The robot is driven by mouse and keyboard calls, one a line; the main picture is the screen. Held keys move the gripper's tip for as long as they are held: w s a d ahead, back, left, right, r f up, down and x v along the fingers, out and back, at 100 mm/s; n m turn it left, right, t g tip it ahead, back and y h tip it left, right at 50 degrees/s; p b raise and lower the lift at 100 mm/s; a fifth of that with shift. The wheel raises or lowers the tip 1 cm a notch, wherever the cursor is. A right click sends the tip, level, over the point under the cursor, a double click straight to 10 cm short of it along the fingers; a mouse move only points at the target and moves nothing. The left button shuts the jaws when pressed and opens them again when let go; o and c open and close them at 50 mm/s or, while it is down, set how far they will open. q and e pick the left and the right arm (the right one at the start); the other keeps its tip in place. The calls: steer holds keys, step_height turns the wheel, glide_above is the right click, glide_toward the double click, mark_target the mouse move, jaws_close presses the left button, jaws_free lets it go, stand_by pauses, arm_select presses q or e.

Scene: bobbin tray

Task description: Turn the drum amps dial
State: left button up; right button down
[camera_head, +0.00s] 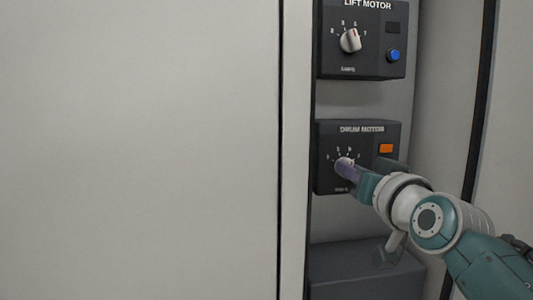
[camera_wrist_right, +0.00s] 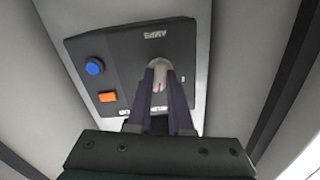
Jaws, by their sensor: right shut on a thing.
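The drum amps dial (camera_head: 344,164) is a pale knob on a dark box (camera_head: 328,140), the lower labelled box in the head view. My right gripper (camera_head: 350,168) comes in from the lower right and is shut on this dial. In the right wrist view the dial (camera_wrist_right: 160,74) stands between the two dark fingers of the right gripper (camera_wrist_right: 161,85), with a small red mark on it. Its exact pointing is partly hidden by the fingers. My left gripper is not in view.
The drum box has an orange button (camera_head: 386,148); a blue button (camera_wrist_right: 95,67) shows beside it in the wrist view. Above is the lift motor box (camera_head: 330,50) with a similar dial (camera_head: 350,40). A plain box (camera_head: 365,275) sits below. A pale panel (camera_head: 140,150) fills the left.

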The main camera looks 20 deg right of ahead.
steer(key=shift+d+m+p, duration=0.1)
steer(key=shift+m+p, duration=1.55)
steer(key=shift+m, duration=3.05)
steer(key=c, duration=0.8)
jaws_free()
